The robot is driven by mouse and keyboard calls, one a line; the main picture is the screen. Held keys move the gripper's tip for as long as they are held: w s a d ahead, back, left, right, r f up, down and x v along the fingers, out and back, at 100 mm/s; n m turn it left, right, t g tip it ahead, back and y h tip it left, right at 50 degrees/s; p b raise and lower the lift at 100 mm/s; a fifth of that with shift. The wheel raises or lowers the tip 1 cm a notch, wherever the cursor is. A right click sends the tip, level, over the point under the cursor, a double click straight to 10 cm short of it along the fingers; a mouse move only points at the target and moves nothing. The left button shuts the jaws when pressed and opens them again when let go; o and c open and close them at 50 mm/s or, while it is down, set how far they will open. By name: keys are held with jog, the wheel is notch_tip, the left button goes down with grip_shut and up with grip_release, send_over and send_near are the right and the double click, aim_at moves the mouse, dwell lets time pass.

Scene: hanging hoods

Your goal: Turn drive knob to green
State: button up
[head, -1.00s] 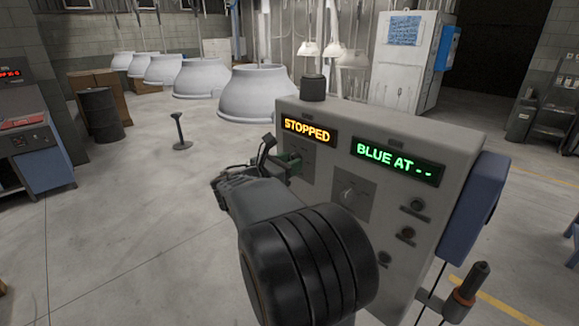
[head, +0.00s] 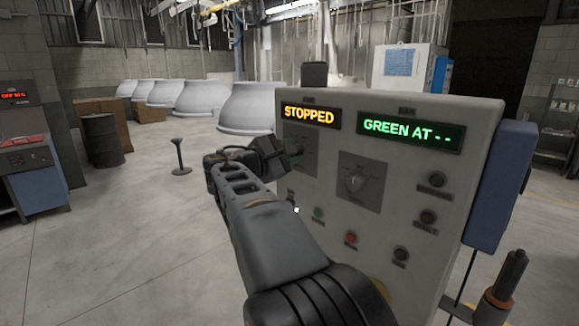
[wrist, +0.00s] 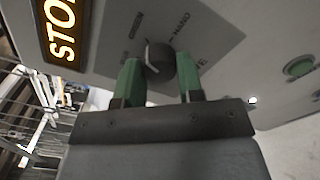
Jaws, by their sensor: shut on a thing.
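The grey control panel (head: 461,102) stands in front of me. Its orange display (head: 309,115) reads STOPPED, and its green display (head: 410,130) reads GREEN AT - -. My gripper (head: 284,152) is at the dial under the orange display. In the wrist view the green fingers of my gripper (wrist: 158,72) are shut on the dark round knob (wrist: 161,68), one on each side. A pale pointer line shows on the knob. The lettering around it is too small to read fully. In the head view my gripper hides most of this knob.
A second knob (head: 355,181) sits on a plate to the right, with several push buttons around it, including a red one (head: 351,239). Large grey hoods (head: 246,107) stand behind. Open floor (head: 120,240) lies to the left.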

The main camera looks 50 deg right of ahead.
jog(key=shift+f+m+b, duration=0.1)
jog(key=shift+m+b, duration=0.5)
jog(key=shift+m, duration=0.1)
jog(key=o, duration=0.9)
jog(key=a, duration=0.4)
jog(key=a+b, duration=0.1)
jog(key=a, duration=0.4)
jog(key=w+a, duration=0.1)
jog(key=a, duration=0.3)
jog(key=shift+a, duration=0.4)
jog(key=shift+m, duration=0.3)
